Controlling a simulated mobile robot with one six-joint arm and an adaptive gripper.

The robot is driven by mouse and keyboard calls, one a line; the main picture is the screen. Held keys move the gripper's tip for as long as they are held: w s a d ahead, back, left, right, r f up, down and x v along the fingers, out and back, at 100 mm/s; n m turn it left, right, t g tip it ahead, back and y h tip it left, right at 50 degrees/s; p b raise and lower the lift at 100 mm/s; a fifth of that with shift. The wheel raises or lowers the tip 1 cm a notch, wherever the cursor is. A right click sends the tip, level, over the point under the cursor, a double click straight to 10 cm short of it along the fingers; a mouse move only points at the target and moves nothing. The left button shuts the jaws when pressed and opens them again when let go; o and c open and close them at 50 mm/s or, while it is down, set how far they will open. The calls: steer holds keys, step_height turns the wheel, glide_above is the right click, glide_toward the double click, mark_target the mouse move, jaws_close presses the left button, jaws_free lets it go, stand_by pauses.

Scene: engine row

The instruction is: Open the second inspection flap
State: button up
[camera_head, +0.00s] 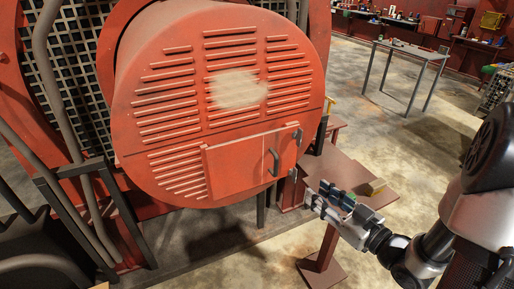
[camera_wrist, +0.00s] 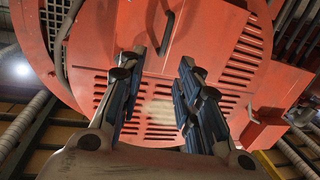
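A red inspection flap (camera_head: 235,168) sits low on the face of a round red drum (camera_head: 165,70). It looks shut, flush with the face; only this one flap is visible. A dark bar handle (camera_head: 273,161) stands on its right part. My gripper (camera_head: 318,193) is below and right of the flap, apart from it in the head view. In the wrist view my gripper (camera_wrist: 161,62) is open and empty, its two fingers spread. The handle (camera_wrist: 167,33) shows beyond the fingertips, roughly between them, not touched.
Dark pipes and frame bars (camera_head: 70,100) are left of the drum. A table (camera_head: 410,50) stands far back; the floor between is clear.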

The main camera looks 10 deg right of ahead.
mark_target(277, 163)
steer(key=shift+y, duration=0.4)
steer(key=x, duration=0.5)
steer(key=b+x, duration=0.1)
steer(key=x, duration=1.1)
steer(key=shift+a+r+b, duration=0.25)
steer(key=shift+r+b, duration=0.15)
steer(key=shift+c, duration=0.2)
jaws_close()
